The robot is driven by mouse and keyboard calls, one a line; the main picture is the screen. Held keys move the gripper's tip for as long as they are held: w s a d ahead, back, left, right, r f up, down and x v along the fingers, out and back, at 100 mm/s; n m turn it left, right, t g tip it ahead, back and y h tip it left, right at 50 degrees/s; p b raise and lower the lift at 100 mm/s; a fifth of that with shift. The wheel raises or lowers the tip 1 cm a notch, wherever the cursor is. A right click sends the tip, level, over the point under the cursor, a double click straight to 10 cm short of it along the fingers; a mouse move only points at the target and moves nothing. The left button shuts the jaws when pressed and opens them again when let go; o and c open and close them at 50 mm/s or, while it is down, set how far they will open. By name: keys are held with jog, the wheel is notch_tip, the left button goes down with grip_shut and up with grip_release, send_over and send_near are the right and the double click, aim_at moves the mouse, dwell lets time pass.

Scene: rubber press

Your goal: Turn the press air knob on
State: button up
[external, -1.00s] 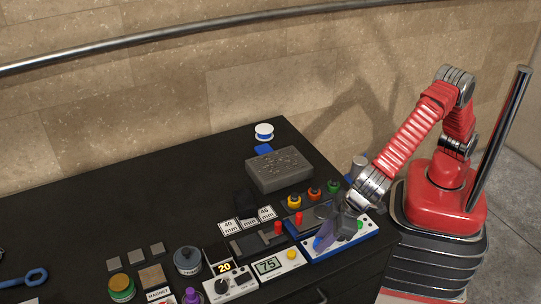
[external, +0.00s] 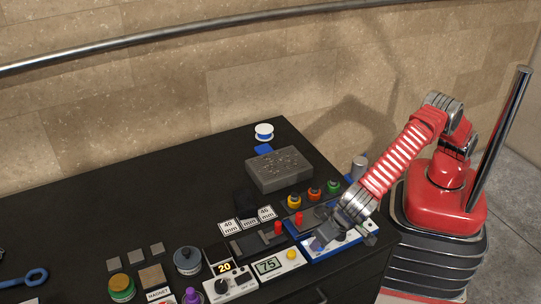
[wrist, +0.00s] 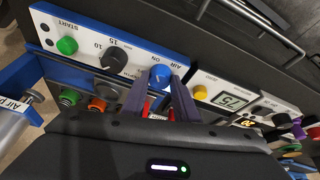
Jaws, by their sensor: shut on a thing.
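The press air knob (wrist: 160,76) is a small blue round knob on a white panel with a blue edge (wrist: 85,30), beside the words AIR and ON in the wrist view. My gripper (wrist: 160,85) has one dark finger on each side of it and is shut on it at the fingertips. In the external view my gripper (external: 324,239) is low over the blue-edged panel (external: 341,252) and hides the knob. Which way the knob is turned is too small to tell.
On the same panel are a black depth knob (wrist: 115,58) and a green start button (wrist: 67,45). A timer box reading 75 (external: 268,265) with a yellow button stands close on the left. A grey block (external: 279,168) lies behind. The table's left back is clear.

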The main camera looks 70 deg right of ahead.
dwell(0.3)
jog(key=o, duration=1)
jog(key=shift+o, duration=0.2)
jog(key=v, duration=1.3)
jog(key=shift+r, duration=0.35)
jog(key=shift+a, duration=0.1)
